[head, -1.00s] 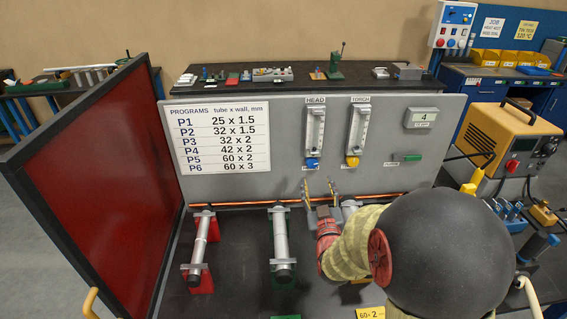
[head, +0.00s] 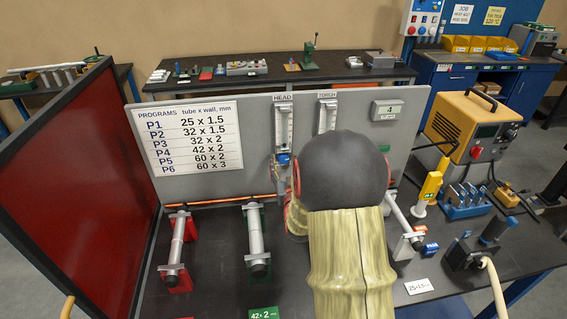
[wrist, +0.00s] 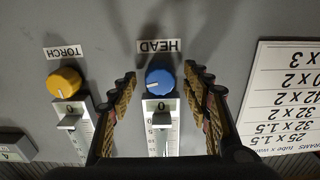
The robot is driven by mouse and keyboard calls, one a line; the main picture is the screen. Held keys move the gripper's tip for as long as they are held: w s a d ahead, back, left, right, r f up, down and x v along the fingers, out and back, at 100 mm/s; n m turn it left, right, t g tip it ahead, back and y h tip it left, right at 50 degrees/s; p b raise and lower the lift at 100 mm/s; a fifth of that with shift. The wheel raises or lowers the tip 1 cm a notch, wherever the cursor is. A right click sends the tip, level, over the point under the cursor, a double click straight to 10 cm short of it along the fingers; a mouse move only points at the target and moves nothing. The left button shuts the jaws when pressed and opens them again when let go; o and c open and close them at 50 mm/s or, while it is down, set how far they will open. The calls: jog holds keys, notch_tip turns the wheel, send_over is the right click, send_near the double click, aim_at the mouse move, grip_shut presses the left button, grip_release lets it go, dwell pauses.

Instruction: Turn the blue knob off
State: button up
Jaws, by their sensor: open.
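The blue knob (wrist: 160,80) is on the grey panel under the HEAD label, which appears upside down in the wrist view. A small pale mark shows on its face. My gripper (wrist: 160,74) is open, one finger to each side of the blue knob, with gaps visible between. How far the fingertips are from the panel is hard to tell.
A yellow knob (wrist: 65,82) under the TORCH label sits just beside the left finger in the wrist view. Clear flow tubes run from both knobs. The program chart (head: 190,137) is on the panel. Clamped tubes (head: 177,242) stand on the bench below.

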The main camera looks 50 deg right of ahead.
jog(key=shift+w+d, duration=0.35)
jog(key=shift+w, duration=0.05)
jog(key=shift+c, duration=0.2)
jog(key=c, duration=1.1)
